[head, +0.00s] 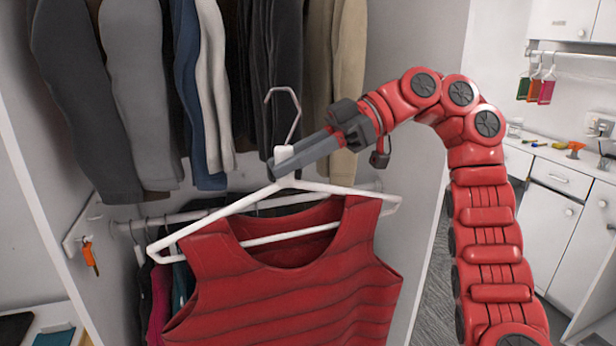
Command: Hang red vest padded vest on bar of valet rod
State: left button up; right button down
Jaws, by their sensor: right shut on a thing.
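The red padded vest (300,285) hangs on a white hanger (225,210) in front of the wardrobe. My right gripper (281,166) is shut on the hanger's neck, just below its grey hook (294,115). The hook points up and is free, in front of the dark garments. A pale horizontal bar (200,213) runs behind the hanger, below the upper clothes; I cannot tell if it is the valet rod's bar. The hanger and vest hide part of it. My left gripper is not in view.
Dark, grey, blue and beige garments (140,95) hang close together above. More clothes (160,285) hang from the lower bar at left. An orange tag (90,258) hangs by the bar's left bracket. White cabinets (560,215) stand at right.

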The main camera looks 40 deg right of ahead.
aim_at(275, 158)
jog(key=a, duration=0.1)
jog(key=w+a, duration=0.1)
jog(key=a, duration=0.1)
jog(key=shift+w+a+p, duration=0.1)
jog(key=shift+w+p, duration=0.15)
jog(key=shift+p, duration=0.05)
jog(key=a+b, duration=0.1)
jog(key=w+a+b, duration=0.1)
jog(key=a, duration=0.1)
jog(key=shift+w, duration=0.1)
jog(key=p, duration=0.2)
jog(key=a+p, duration=0.1)
jog(key=p, duration=0.2)
jog(key=w+a+p, duration=0.1)
jog(key=p, duration=0.2)
jog(key=shift+a+r, duration=0.2)
jog(key=shift+r, duration=0.1)
jog(key=w+a+f+p, duration=0.1)
jog(key=w+a+p, duration=0.2)
jog(key=a, duration=0.8)
jog(key=w+a+f+p, duration=0.1)
jog(key=w+a+p, duration=0.2)
jog(key=a, duration=0.9)
jog(key=w+a+p, duration=0.3)
jog(key=w+a, duration=0.5)
jog(key=a, duration=0.3)
jog(key=shift+w+a+f+p, duration=0.15)
jog(key=shift+a+f+p, duration=0.15)
jog(key=shift+a+f, duration=0.1)
